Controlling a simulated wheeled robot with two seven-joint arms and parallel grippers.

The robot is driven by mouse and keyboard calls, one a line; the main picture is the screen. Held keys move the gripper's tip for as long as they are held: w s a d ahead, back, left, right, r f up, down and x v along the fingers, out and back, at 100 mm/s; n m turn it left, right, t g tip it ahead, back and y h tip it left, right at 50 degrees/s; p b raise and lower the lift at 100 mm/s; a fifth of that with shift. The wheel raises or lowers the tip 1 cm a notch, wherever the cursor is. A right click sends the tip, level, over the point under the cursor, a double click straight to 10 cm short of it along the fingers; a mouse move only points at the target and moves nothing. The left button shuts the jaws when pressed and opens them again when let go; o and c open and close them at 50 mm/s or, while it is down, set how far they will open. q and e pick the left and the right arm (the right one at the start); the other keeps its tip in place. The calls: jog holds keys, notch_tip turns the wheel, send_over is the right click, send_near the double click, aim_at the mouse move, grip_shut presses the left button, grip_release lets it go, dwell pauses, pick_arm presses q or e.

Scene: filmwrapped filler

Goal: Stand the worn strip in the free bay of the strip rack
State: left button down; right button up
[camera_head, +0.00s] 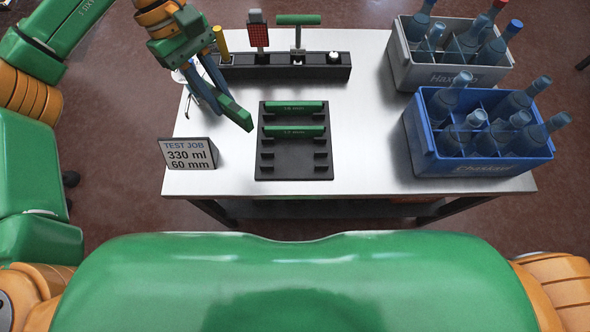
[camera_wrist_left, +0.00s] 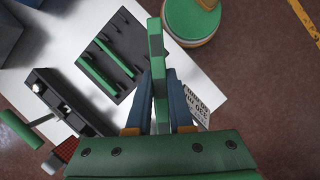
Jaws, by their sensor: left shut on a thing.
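My left gripper (camera_head: 212,97) is shut on a green strip, the worn strip (camera_head: 236,113), and holds it above the table, left of the rack. In the left wrist view the strip (camera_wrist_left: 157,60) stands out between the fingers (camera_wrist_left: 160,98), with a darker patch along its side. The black strip rack (camera_head: 294,172) lies flat on the table. It bears two green strips, one at the back (camera_head: 295,106) and one just in front (camera_head: 294,131). The front slots of the rack hold no strip. My right gripper is out of view.
A sign (camera_head: 189,154) stands left of the rack. Behind the rack, a black tool holder (camera_head: 322,72) bears a red-headed tool (camera_head: 258,32) and a green T-handle (camera_head: 298,20). A grey crate (camera_head: 445,78) and a blue crate (camera_head: 480,168) with bottles stand at the right.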

pick_arm(q)
jog(key=w+f+n+t+h+b, duration=0.1)
jog(key=w+f+n+b, duration=0.1)
jog(key=f+n+b, duration=0.15)
jog(key=w+f+n+t+b, duration=0.1)
jog(key=w+f+n+b, duration=0.15)
jog(key=f, duration=0.25)
jog(key=n, duration=0.2)
send_near(301, 162)
jog(key=shift+s+d+f+t, duration=0.15)
jog(key=shift+d+f+t, duration=0.05)
jog(key=shift+d+f, duration=0.2)
jog(key=shift+s+d+f+t, duration=0.2)
jog(key=shift+d+f, duration=0.1)
jog(key=shift+d, duration=0.1)
jog(key=f, duration=0.3)
jog(key=shift+s+d+b, duration=0.1)
jog(key=shift+d+b, duration=0.1)
jog(key=shift+b, duration=0.2)
jog(key=shift+f, duration=0.45)
jog(key=c, duration=0.8)
grip_release()
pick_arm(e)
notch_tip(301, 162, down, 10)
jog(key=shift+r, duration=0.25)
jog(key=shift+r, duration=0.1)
